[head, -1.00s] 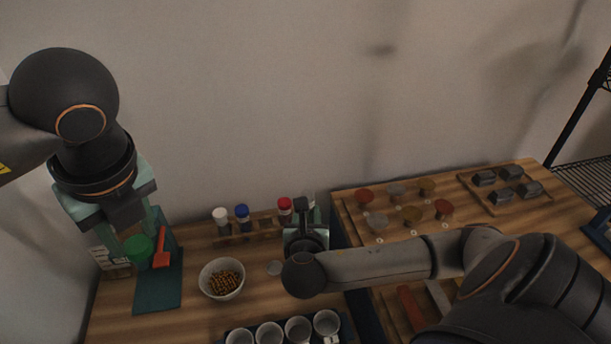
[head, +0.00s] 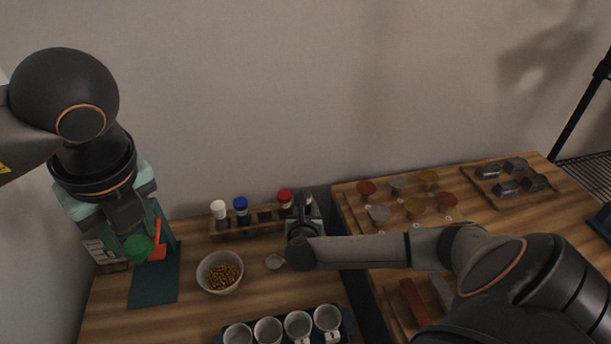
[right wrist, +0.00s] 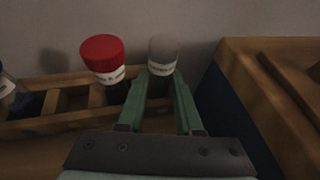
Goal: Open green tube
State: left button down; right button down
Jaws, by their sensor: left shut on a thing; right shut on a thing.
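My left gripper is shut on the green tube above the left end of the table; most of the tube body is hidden. My right gripper is at the right end of the wooden rack (head: 262,232). In the right wrist view my right gripper (right wrist: 161,88) is shut on a grey-capped tube (right wrist: 162,55), which stands upright between its fingers.
White (head: 219,210), blue (head: 241,207) and red (head: 284,199) capped tubes stand in the rack. A red-orange tool (head: 157,244) is beside the green cap. A dark teal mat (head: 153,288), a bowl (head: 220,272) of small pieces and several mugs (head: 270,331) occupy the table.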

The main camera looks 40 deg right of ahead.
jog(key=shift+f, duration=0.1)
jog(key=c, duration=0.8)
grip_release()
jog(key=shift+c, duration=0.2)
